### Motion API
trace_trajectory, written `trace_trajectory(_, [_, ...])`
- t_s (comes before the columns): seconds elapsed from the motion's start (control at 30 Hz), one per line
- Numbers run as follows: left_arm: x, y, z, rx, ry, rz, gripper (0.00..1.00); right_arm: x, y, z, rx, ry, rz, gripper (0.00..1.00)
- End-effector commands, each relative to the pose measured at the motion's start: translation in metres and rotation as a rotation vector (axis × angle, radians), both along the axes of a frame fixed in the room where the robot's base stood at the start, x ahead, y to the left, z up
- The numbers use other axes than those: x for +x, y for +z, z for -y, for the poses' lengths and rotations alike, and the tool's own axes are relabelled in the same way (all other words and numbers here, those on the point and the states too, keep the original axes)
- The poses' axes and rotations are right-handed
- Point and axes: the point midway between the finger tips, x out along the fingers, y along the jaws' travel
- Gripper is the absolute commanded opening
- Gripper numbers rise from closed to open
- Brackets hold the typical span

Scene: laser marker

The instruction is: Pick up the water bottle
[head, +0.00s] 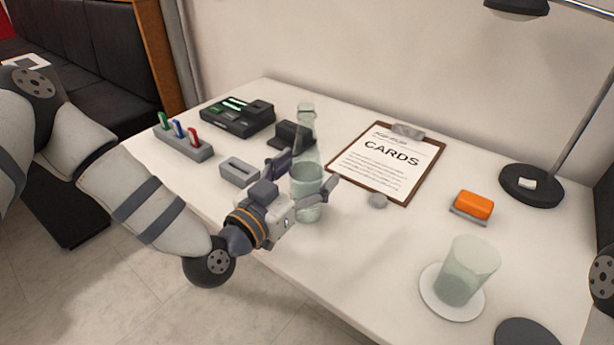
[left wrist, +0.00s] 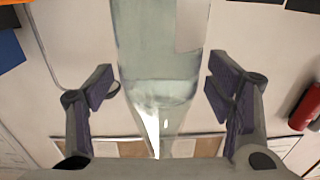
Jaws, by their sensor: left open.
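The water bottle (head: 306,145) is clear, pale greenish glass and stands upright on the white table, with a narrow neck at the top. My left gripper (head: 304,174) is open, with its fingers on either side of the bottle's body in the head view. In the left wrist view the bottle (left wrist: 160,75) fills the space between the two open fingers (left wrist: 165,92), with a visible gap on each side. Part of the bottle's lower body is hidden behind the gripper in the head view. My right gripper is not in view.
A clipboard marked CARDS (head: 387,162) lies right of the bottle. A glass (head: 467,270) stands on a white saucer (head: 435,302) at front right. A grey block (head: 239,171), a dark device (head: 237,116) and a marker holder (head: 184,143) are left. A lamp (head: 532,186) stands right.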

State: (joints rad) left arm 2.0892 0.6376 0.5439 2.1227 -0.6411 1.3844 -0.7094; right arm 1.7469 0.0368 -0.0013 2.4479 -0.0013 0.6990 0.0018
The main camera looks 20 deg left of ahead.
Motion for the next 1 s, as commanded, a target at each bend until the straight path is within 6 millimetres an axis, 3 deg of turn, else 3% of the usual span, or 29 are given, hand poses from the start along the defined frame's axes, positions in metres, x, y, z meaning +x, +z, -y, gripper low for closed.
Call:
trace_trajectory(0.2, [0.002,0.001,0.001,0.000,0.000,0.000,0.74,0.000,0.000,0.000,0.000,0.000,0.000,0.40])
trace_trajectory(0.23, [0.002,0.001,0.001,0.000,0.000,0.000,0.70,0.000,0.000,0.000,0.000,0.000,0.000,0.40])
trace_trajectory(0.53, [0.002,0.000,0.001,0.000,0.000,0.000,0.02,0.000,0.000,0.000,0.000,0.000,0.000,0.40])
trace_trajectory(1.0, [0.003,0.014,0.001,0.000,-0.001,0.009,0.00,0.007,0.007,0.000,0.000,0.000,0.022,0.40])
